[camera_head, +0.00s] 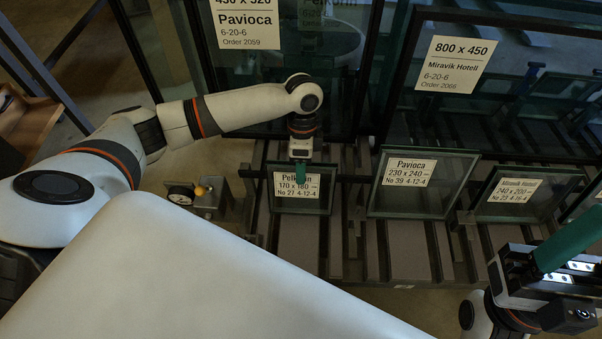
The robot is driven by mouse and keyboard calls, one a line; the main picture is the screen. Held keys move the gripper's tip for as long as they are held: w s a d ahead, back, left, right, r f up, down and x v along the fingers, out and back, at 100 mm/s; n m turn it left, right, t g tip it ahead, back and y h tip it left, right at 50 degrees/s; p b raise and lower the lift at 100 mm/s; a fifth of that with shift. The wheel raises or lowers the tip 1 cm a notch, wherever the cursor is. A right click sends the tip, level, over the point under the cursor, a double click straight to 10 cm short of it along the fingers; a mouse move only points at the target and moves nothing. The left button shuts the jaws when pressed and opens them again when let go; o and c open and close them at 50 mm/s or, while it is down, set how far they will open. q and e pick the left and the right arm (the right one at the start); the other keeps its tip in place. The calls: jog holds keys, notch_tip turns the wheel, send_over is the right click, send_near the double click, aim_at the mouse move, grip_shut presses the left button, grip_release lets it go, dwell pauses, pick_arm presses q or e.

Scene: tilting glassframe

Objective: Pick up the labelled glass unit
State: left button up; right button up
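A small labelled glass unit, Pelkonin 170 x 180 (309,205), stands upright on the slatted rack, with a dark edge and a white label. My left gripper (300,173) points down at its top edge, and a green finger overlaps the top of the label. The second finger is hidden, so I cannot tell whether it grips the glass. To the right stand units labelled Pavioca 230 x 240 (432,200) and Miravik Hotell 240 x 200 (509,211). My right gripper (568,242) is at the lower right, partly cut off, with green on its finger; its opening is unclear.
Large framed panes stand behind, labelled Pavioca (248,40) and 800 x 450 (440,84). A box with a gauge and a yellow knob (199,190) sits left of the small unit. Dark rack slats (408,250) run in front of the glass units.

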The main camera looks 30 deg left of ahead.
pick_arm(q)
grip_shut()
jog(key=shift+r, duration=0.1)
dwell(1.2)
